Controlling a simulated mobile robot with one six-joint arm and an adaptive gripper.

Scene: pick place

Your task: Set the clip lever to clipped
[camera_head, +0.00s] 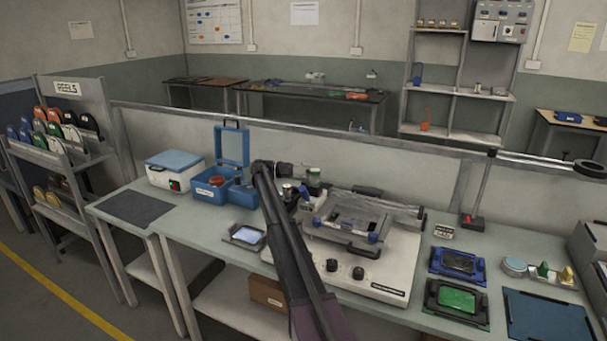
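A white bench machine (402,257) with two black knobs stands at the middle of the bench. A grey hinged frame (352,216) with black handles lies on top of it. Small blue parts (373,238) sit at the frame's front corners; one of these may be the clip lever, but it is too small to tell which, or its position. My arm rises from the bottom and bends at the back left of the machine. My gripper (301,187) appears to be by the frame's back left corner. Its fingers are too small and cluttered to read, and contact cannot be told.
A blue open case (212,191) and a white box with a blue lid (175,171) stand left of my arm. A small framed screen (245,236) lies in front. Blue and black trays (457,263), a green board (457,299) and a lamp (478,200) are at right.

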